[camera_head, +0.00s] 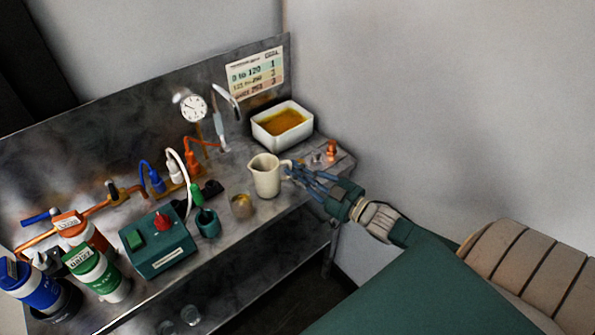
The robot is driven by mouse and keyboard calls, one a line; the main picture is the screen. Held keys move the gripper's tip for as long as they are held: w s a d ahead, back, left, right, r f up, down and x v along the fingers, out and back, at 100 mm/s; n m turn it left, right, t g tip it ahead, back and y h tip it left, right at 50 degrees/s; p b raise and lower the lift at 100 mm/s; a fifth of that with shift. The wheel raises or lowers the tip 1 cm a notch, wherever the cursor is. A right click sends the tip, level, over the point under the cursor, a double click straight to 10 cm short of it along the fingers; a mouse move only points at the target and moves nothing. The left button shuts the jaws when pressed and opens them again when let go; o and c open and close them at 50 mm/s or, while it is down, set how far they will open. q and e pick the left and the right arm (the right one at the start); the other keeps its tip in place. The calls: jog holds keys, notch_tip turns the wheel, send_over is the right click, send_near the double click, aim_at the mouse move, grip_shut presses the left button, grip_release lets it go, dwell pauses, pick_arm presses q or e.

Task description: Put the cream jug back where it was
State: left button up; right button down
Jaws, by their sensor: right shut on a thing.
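The cream jug (266,176) is upright near the right front of the metal bench, its handle facing right. My right gripper (292,172) comes in from the right and is shut on the jug's handle side. The fingers hide part of the handle. Whether the jug's base touches the bench or hangs just above it, I cannot tell. My left gripper is not in view.
A glass (242,206) and a green cup (207,222) stand left of the jug. A white tray of amber liquid (297,132) is behind it, and small copper fittings (331,150) are at right. A green box (157,245) and canisters (97,274) crowd the left.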

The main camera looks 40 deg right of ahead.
jog(key=shift+r, duration=0.1)
jog(key=c, duration=1.7)
grip_release()
jog(key=shift+f, duration=0.2)
jog(key=shift+c, duration=0.2)
jog(key=shift+s+r, duration=0.1)
jog(key=shift+r, duration=0.15)
jog(key=b+v, duration=0.1)
jog(key=v, duration=1.1)
